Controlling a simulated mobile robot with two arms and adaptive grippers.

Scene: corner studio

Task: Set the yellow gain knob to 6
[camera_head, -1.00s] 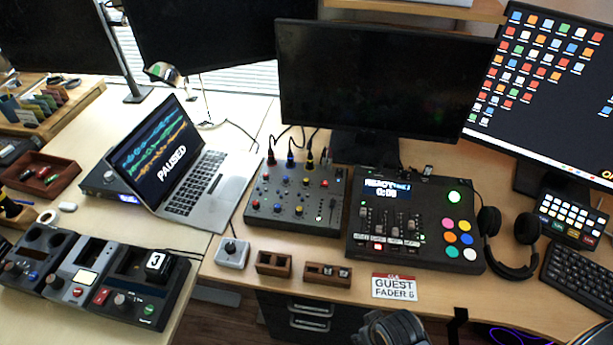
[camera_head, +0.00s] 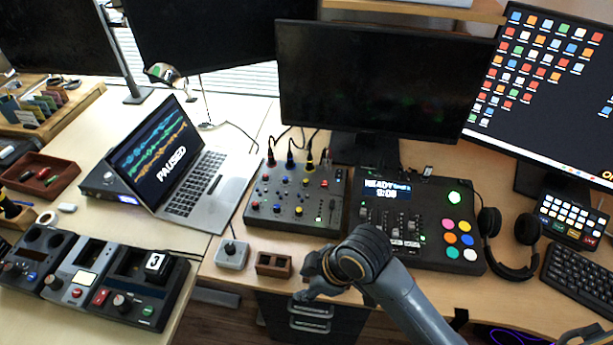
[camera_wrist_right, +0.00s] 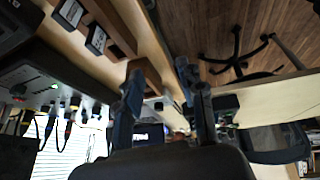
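The dark grey mixer (camera_head: 268,216) stands on the desk in front of the middle monitor, with rows of small coloured knobs. A small yellow knob (camera_head: 305,182) seems to sit in its upper row; its pointer and scale are too small to read. My right gripper (camera_head: 303,281) is at the desk's front edge, below and in front of the mixer, apart from it. In the right wrist view its two fingers (camera_wrist_right: 159,72) stand apart with nothing between them. My left gripper is not in view.
A fader console (camera_head: 440,258) stands right of the mixer, behind my right arm. The open laptop (camera_head: 207,215) is to the left. Cables rise behind the mixer.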

